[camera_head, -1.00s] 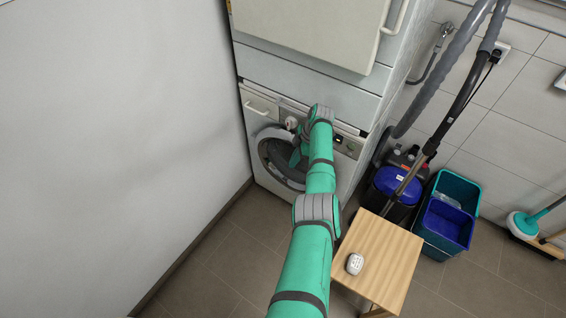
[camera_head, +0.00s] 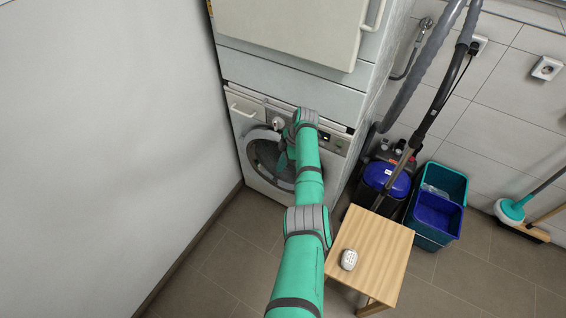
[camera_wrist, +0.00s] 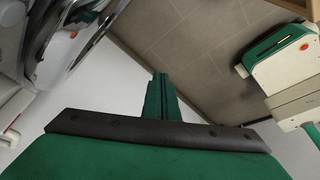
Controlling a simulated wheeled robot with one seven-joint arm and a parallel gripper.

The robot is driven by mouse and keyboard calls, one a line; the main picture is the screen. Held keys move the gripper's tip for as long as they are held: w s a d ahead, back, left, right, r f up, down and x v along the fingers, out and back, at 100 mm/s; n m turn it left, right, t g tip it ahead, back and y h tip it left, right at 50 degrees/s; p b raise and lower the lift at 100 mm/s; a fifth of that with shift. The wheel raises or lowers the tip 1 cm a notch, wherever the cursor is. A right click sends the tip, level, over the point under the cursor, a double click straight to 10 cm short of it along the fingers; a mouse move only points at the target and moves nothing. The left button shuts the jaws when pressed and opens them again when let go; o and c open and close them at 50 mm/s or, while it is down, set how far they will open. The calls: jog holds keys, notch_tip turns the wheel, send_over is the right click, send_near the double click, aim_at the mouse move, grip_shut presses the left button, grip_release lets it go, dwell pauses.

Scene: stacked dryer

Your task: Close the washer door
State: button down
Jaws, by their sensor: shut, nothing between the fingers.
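The white washer (camera_head: 243,118) stands below the dryer in the head view. Its round door (camera_head: 252,150), with a pale rim and dark glass, is on the front and partly hidden by my arm. The door's curved shiny rim (camera_wrist: 97,38) also shows at the upper left in the wrist view. How far the door stands ajar is unclear. My gripper (camera_head: 283,161) is in front of the door in the head view, largely hidden behind my wrist. In the wrist view my gripper (camera_wrist: 160,82) is shut and empty, to the right of the rim; contact cannot be told.
A white wall (camera_head: 110,150) is close on the left. A wooden stool (camera_head: 385,255) with a small white object (camera_head: 349,260) stands at the right front. A blue vacuum (camera_head: 387,178) and buckets (camera_head: 437,215) are beside the washer. Floor before the washer is clear.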

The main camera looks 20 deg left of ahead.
notch_tip(320, 180, up, 10)
jog(key=w, duration=0.2)
jog(key=shift+f, duration=0.25)
jog(key=shift+d+f, duration=0.1)
